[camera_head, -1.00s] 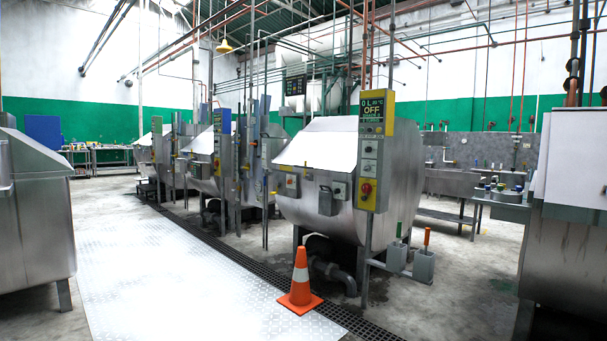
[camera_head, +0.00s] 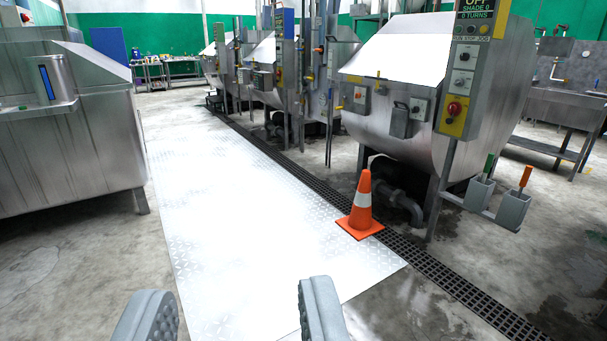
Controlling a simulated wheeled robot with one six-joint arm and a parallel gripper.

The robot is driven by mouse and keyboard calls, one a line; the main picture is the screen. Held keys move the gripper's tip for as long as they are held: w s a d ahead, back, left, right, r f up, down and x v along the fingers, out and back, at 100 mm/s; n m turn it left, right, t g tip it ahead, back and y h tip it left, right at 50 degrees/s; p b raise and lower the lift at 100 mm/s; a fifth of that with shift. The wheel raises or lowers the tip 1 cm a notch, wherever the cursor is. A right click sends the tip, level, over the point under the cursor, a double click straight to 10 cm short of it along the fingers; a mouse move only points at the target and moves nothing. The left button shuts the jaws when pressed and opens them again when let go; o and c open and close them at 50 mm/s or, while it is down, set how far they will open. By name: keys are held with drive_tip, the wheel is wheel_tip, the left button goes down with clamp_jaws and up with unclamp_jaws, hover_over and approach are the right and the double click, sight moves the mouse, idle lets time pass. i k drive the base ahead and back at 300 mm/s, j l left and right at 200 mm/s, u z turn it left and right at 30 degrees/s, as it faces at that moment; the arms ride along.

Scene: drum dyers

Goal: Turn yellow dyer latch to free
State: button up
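The yellow dyer (camera_head: 375,125) is the nearest steel drum, at the right. Its control post (camera_head: 472,75) has yellow parts, a dark display cut off at the top edge and a red knob (camera_head: 453,108). A grey box with a dark handle (camera_head: 407,117) sits on the drum front, left of the post, with a smaller box (camera_head: 361,97) beside it. I cannot tell which fitting is the latch, or its setting. My gripper (camera_head: 235,312) shows at the bottom edge, its two grey fingers wide apart with nothing between them. It is well short of the dyer.
An orange cone (camera_head: 361,205) stands before the dyer beside a floor drain grate (camera_head: 440,275). Two grey holders with green and orange handles (camera_head: 497,203) are low at the right. A steel machine (camera_head: 75,150) stands left. The bright tread-plate walkway (camera_head: 235,220) is clear.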

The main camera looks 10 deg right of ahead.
sight(377, 89)
drive_tip(key=i+z, duration=0.4)
drive_tip(key=i, duration=3.85)
drive_tip(key=l+z, duration=0.05)
drive_tip(key=l, duration=0.1)
